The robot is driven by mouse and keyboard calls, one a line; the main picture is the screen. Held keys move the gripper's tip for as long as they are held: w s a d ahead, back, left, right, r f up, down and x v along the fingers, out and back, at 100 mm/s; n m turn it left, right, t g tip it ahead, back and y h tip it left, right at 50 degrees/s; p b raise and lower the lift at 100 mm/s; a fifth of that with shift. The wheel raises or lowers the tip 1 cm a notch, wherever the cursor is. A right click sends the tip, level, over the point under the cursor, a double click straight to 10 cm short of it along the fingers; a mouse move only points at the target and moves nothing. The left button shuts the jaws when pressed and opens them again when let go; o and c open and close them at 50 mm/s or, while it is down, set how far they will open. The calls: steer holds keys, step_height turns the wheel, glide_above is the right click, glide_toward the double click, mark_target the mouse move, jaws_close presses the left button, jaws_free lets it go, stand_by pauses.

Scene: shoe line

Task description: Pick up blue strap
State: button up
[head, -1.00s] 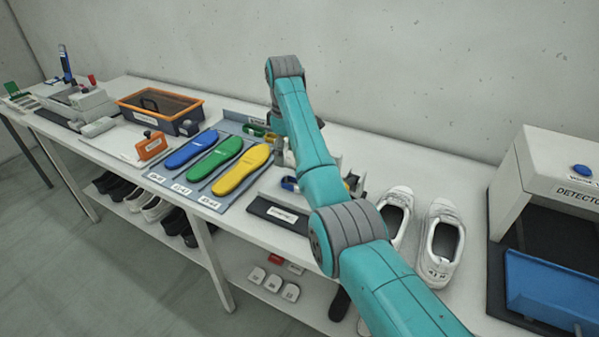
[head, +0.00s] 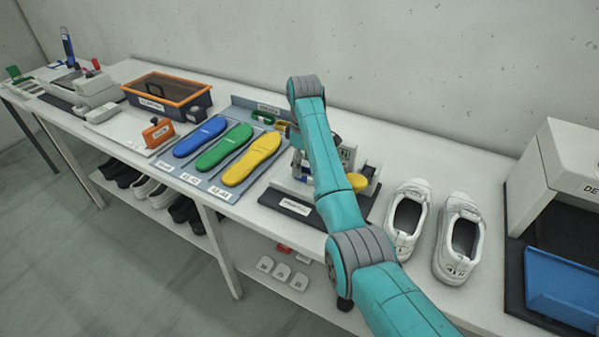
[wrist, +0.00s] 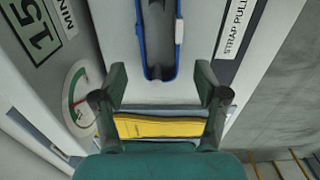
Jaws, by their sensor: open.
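The blue strap (wrist: 141,45) is a narrow U-shaped loop at the top middle of the wrist view, with its rounded end toward me. It lies on a pale surface beside a label reading STRAP PULL. My gripper (wrist: 160,90) is open, with one finger on each side of the picture and the strap's rounded end just ahead, between the finger lines. The strap is not held. In the head view a small blue part (head: 306,171) shows at the strap tester, left of my arm. My arm hides the gripper there.
The strap tester (head: 285,204) has a dial gauge (wrist: 80,97) and a yellow knob (head: 357,182). Coloured insoles (head: 222,147) lie on its left, white shoes (head: 408,215) on its right. A detector (head: 570,165) stands far right. A yellow piece (wrist: 160,128) shows between the fingers.

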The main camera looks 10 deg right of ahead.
step_height(320, 180, down, 2)
steer(key=shift+f, duration=0.15)
steer(key=c, duration=1.3)
steer(key=shift+c, duration=0.2)
